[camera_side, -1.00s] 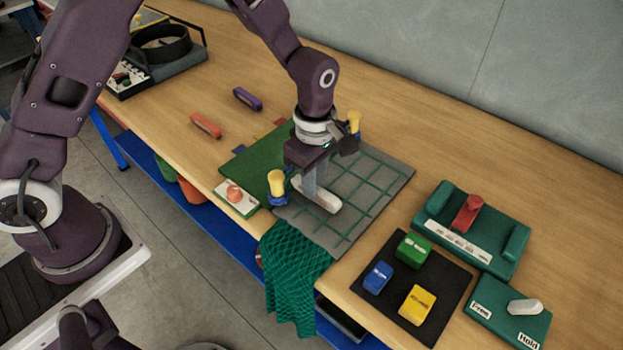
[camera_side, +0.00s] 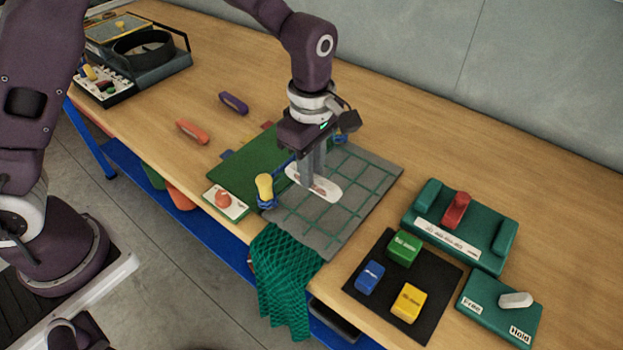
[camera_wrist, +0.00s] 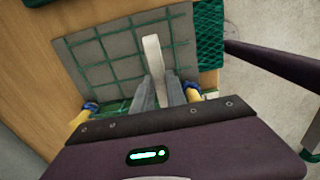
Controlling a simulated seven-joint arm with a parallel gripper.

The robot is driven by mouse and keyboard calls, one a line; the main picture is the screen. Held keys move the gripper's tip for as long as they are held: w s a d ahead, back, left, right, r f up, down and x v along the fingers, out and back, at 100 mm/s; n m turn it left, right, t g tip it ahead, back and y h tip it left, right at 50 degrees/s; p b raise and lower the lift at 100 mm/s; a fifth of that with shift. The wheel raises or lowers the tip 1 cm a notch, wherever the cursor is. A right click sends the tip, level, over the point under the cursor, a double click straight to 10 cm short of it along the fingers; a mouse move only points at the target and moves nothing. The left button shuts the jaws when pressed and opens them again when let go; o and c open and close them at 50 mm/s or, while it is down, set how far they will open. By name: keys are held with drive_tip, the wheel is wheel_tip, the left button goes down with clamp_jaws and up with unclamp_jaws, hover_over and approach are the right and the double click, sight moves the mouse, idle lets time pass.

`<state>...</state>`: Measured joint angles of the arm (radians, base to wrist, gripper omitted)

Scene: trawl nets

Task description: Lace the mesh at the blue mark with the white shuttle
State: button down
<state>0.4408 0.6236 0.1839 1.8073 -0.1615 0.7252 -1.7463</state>
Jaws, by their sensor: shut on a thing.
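My gripper (camera_side: 312,182) is shut on the white shuttle (camera_side: 331,191), gripping it near its middle, low over the grey mesh panel (camera_side: 350,215) with green cords. I cannot tell whether the shuttle touches the cords. In the wrist view the shuttle (camera_wrist: 152,58) extends from between my fingers (camera_wrist: 160,90) across the mesh (camera_wrist: 105,62).
A yellow-topped post (camera_side: 265,185) with a blue base stands at the near edge; another is mostly behind my gripper. A red-button plate (camera_side: 225,201) lies left of it. A black mat (camera_side: 380,255) with coloured blocks and a green cradle (camera_side: 470,240) lie right. Purple (camera_side: 233,103) and orange (camera_side: 192,131) shuttles lie behind.

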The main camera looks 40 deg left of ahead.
drive_tip(key=shift+r, duration=1.35)
drive_tip(key=a, duration=1.5)
drive_tip(key=shift+a, duration=0.2)
